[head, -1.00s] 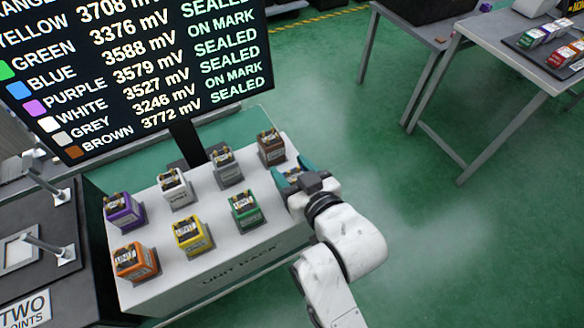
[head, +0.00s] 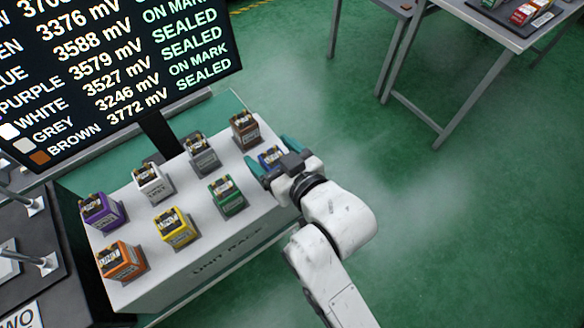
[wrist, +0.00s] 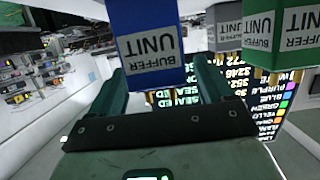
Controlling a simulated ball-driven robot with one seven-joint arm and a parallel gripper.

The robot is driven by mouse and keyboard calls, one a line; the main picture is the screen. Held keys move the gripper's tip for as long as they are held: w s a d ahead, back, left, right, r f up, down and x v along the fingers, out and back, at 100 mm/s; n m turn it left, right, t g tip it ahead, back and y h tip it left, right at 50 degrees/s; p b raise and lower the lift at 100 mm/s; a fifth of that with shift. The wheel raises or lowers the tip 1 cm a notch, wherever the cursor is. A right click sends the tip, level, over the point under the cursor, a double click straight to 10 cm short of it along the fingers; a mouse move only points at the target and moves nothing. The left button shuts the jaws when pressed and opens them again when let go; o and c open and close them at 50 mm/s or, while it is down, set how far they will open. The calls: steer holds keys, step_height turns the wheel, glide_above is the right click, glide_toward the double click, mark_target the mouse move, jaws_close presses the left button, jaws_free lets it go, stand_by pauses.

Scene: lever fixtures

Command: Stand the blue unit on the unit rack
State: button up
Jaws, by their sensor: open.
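The blue unit (head: 269,156) stands on the white unit rack (head: 205,260), at its right end in the front row, partly hidden by my gripper. My gripper (head: 272,158) is open, with its teal fingers on either side of the blue unit. In the wrist view, the blue unit (wrist: 148,42) with its "BUFFER UNIT" label looks upright to the rack, its picture inverted. The open fingers of my gripper (wrist: 162,75) lie to either side of it, and a gap shows at the right finger.
The green unit (head: 227,196) is left of the blue one, and the brown unit (head: 245,130) is just behind it. Grey, white, purple, yellow and orange units stand further left. A display screen (head: 120,70) rises behind the rack. Open floor lies to the right.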

steer(key=v, duration=1)
steer(key=shift+s+d+b, duration=0.2)
steer(key=shift+b, duration=0.25)
steer(key=shift+r, duration=0.15)
steer(key=d+f+m+g+h, duration=0.2)
steer(key=d+f+h, duration=0.2)
steer(key=d+f, duration=0.35)
steer(key=s+d+f+m+g+h, duration=0.2)
steer(key=s+d+f+g, duration=0.2)
steer(key=s+d, duration=0.4)
steer(key=s+d+f+m+g+h, duration=0.2)
steer(key=s+d+f+m+g, duration=0.1)
steer(key=s+d+f+g, duration=0.2)
steer(key=s+d+f, duration=0.2)
steer(key=s+d, duration=0.1)
steer(key=s, duration=0.1)
steer(key=shift+d+f, duration=0.2)
steer(key=shift+d, duration=0.2)
